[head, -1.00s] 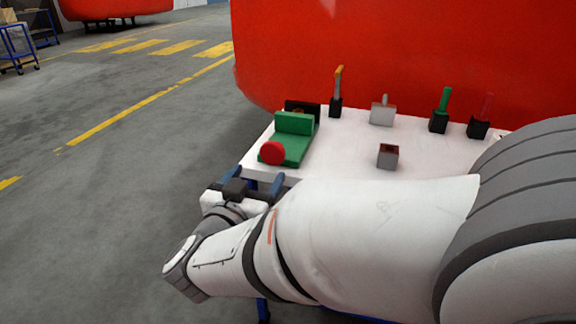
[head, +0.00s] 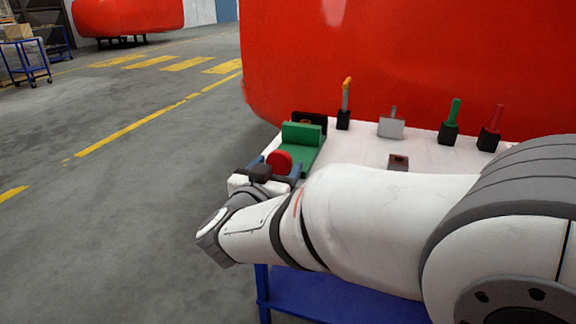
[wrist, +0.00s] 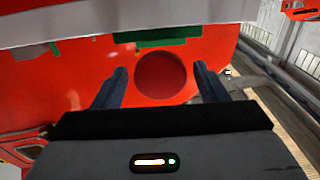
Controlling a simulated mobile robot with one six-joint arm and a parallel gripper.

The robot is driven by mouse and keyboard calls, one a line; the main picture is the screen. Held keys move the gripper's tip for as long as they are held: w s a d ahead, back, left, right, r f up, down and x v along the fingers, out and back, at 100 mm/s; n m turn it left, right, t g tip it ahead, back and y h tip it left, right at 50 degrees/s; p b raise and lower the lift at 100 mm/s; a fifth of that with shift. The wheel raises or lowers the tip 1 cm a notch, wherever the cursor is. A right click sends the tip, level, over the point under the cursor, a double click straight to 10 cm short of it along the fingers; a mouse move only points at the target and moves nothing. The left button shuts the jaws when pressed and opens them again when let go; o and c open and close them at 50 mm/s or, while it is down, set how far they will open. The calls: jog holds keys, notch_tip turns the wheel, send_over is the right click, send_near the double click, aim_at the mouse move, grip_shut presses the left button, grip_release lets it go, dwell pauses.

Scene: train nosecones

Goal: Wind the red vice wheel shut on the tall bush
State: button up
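The green vice (head: 303,134) stands at the left end of the white table, its red wheel (head: 279,161) facing me. In the wrist view the wheel (wrist: 162,77) is a dark red disc, with a bit of the green vice (wrist: 160,38) above it. My gripper (head: 278,167) is at the wheel, one blue finger on each side. In the wrist view my gripper (wrist: 162,80) is open, with gaps between both fingers and the wheel's rim. I cannot make out the tall bush in either view; the vice's jaw opening is hidden.
The white table (head: 355,150) also bears a small grey block with a brown top (head: 398,162), a grey block (head: 390,127) and upright tools in black holders (head: 343,120). A large red nosecone (head: 400,60) stands behind. Open floor lies left.

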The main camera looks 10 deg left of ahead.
jog(key=c, duration=0.7)
jog(key=shift+d+f, duration=0.1)
jog(key=shift+d, duration=0.25)
jog(key=shift+a, duration=0.2)
jog(key=shift+c, duration=0.5)
jog(key=shift+a, duration=0.1)
jog(key=shift+m, duration=0.4)
